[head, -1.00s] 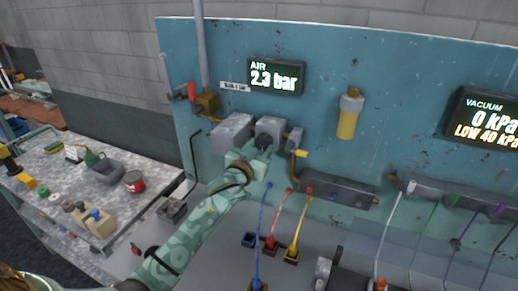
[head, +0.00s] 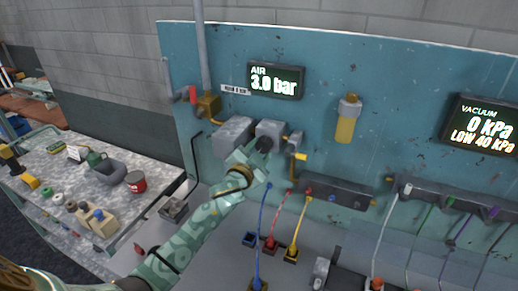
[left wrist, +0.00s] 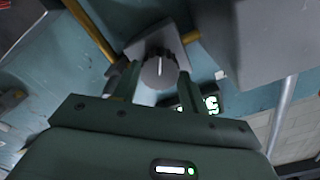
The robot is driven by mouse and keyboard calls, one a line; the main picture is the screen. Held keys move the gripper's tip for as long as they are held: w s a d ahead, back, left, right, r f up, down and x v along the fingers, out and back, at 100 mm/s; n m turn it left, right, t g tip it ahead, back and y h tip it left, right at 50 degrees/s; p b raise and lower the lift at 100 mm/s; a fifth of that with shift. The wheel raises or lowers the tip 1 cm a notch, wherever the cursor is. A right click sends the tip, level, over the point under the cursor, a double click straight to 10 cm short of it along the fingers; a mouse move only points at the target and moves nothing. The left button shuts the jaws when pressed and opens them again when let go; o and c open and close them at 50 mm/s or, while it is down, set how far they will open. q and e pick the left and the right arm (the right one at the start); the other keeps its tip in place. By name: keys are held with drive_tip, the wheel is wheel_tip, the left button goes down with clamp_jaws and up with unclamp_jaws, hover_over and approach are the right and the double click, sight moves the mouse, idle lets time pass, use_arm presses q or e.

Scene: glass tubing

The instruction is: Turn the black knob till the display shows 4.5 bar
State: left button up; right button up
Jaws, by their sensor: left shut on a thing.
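The air display (head: 276,81) on the blue panel reads 3.0 bar. The black knob (head: 264,143) sits on the front of a grey block (head: 271,130) below the display. My left gripper (head: 255,152) reaches up to the knob from the lower left and is shut on it. In the left wrist view the knob (left wrist: 159,71), with a white pointer line, shows between the two fingers (left wrist: 155,88). Part of the green display text (left wrist: 208,100) also shows there. My right gripper is not in view.
A vacuum display (head: 486,125) reads 0 kPa, LOW 40 kPa at right. A yellow-bodied filter (head: 346,119) hangs on the panel. Blue, red and yellow hoses (head: 274,222) run below the manifold (head: 338,191). A cluttered bench (head: 60,180) stands at left.

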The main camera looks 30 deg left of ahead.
use_arm(q)
drive_tip(key=m, duration=0.3)
drive_tip(key=shift+m+p, duration=0.3)
drive_tip(key=shift+p, duration=0.05)
drive_tip(key=shift+m, duration=1.4)
drive_tip(key=o, duration=1)
drive_tip(key=s, duration=1.6)
drive_tip(key=shift+s+d, duration=0.15)
drive_tip(key=shift+d, duration=0.3)
